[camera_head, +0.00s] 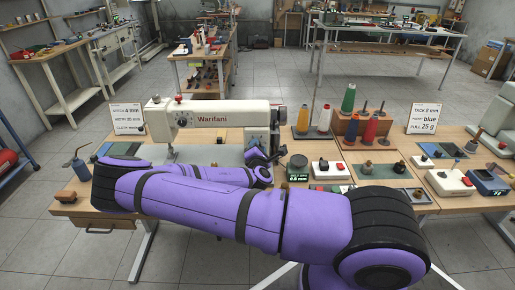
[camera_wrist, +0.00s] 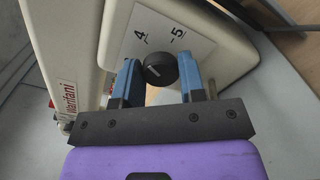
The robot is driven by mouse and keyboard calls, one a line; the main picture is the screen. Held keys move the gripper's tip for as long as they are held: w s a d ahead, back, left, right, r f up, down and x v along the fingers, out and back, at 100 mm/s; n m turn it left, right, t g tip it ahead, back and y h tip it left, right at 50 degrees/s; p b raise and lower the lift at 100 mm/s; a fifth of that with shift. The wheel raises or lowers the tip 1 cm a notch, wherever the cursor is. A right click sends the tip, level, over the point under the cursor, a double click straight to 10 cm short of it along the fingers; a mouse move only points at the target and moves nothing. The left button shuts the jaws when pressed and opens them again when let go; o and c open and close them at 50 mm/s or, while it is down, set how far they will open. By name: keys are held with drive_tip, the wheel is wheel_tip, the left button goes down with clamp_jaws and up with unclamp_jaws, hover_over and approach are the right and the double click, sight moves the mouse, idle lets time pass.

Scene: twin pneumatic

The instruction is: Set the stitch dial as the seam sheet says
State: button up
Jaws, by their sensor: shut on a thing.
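The stitch dial is a black round knob (camera_wrist: 161,69) on a white plate (camera_wrist: 163,28) of the sewing machine. The numbers 4 and 5 show on the plate above the knob in the wrist view. The knob bears a short white mark, but I cannot tell which number it points to. My gripper (camera_wrist: 159,79) has its blue fingers on both sides of the knob, shut on it.
A second card (camera_head: 424,117) stands at the right, with lines reading 8 mm, blue and 25 g. Thread cones (camera_head: 348,98) stand on a wooden rack right of the machine. A dark round device with a green display (camera_head: 297,172) sits close to my gripper.

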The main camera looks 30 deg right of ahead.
drive_tip(key=shift+f+m, duration=0.1)
drive_tip(key=shift+m, duration=0.2)
drive_tip(key=o, duration=0.9)
drive_tip(key=v, duration=1.1)
